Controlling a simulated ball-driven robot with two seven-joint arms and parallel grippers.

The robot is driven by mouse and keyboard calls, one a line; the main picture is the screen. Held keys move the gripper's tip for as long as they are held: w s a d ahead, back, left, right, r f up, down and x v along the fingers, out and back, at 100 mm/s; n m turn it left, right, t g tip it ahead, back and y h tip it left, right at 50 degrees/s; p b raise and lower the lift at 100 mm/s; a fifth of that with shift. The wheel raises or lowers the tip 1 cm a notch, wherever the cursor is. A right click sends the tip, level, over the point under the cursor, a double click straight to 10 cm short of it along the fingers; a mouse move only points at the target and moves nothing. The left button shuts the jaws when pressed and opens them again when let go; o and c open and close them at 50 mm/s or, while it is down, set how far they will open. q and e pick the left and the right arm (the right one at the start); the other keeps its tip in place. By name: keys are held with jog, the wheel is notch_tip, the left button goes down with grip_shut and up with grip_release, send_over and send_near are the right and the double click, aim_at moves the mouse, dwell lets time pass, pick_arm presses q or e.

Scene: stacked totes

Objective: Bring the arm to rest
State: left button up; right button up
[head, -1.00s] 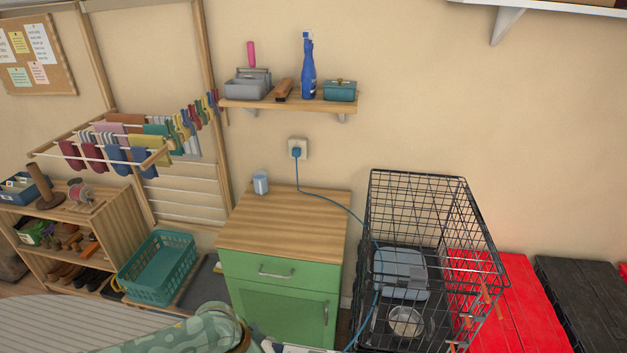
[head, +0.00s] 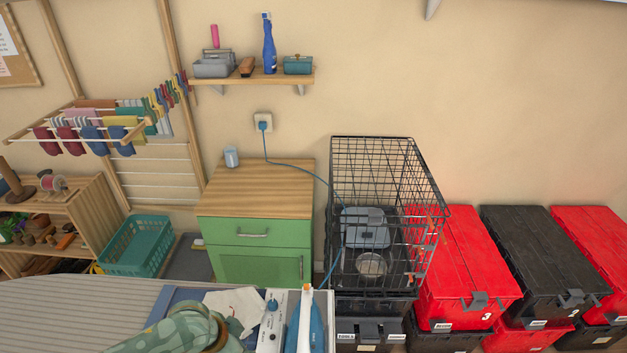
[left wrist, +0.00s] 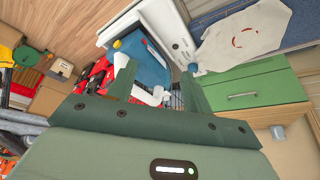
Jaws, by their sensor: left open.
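My left gripper (left wrist: 157,82) shows in the left wrist view with its two dark green fingers apart and nothing held between them. Beyond the fingers is a blue and white iron (left wrist: 148,62); I cannot tell how far it is from the fingertips. In the head view the iron (head: 318,328) stands at the bottom, next to a white unit with a blue knob (head: 270,330). The left gripper itself is not clear in the head view. My right gripper is in neither view.
A striped ironing board (head: 80,310) spans the lower left. A green cabinet (head: 255,232) stands behind it, with a teal basket (head: 135,246) to its left. A wire cage (head: 385,200) sits on dark totes. Red totes (head: 455,260) and black totes (head: 540,260) fill the right.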

pick_arm(q)
jog(key=s+d+r+m+t, duration=0.1)
jog(key=s+d+r+t, duration=0.25)
jog(key=d+r, duration=0.2)
jog(key=s+a+r+n+y, duration=0.2)
jog(key=s+a+r+y, duration=0.25)
jog(key=a, duration=0.45)
jog(key=s+a+r+n+y, duration=0.1)
jog(key=s+a+r+y, duration=0.3)
jog(key=a, duration=0.5)
jog(key=s+d+f+g+h+b, duration=0.1)
jog(key=s+f+b, duration=0.15)
jog(key=f, duration=0.95)
jog(key=s+d+f+n+g+h+b, duration=0.15)
jog(key=f+b, duration=0.25)
jog(key=f, duration=0.8)
jog(key=s+d+f+m+h+b, duration=0.1)
jog(key=s+d+f+b, duration=0.15)
jog(key=f, duration=0.95)
jog(key=s+a+f+n+g+h+b, duration=0.1)
jog(key=s+f+n+g+b, duration=0.2)
jog(key=s+f+b, duration=0.6)
jog(key=s+f, duration=1)
jog(key=f, duration=0.5)
jog(key=shift+h, duration=0.3)
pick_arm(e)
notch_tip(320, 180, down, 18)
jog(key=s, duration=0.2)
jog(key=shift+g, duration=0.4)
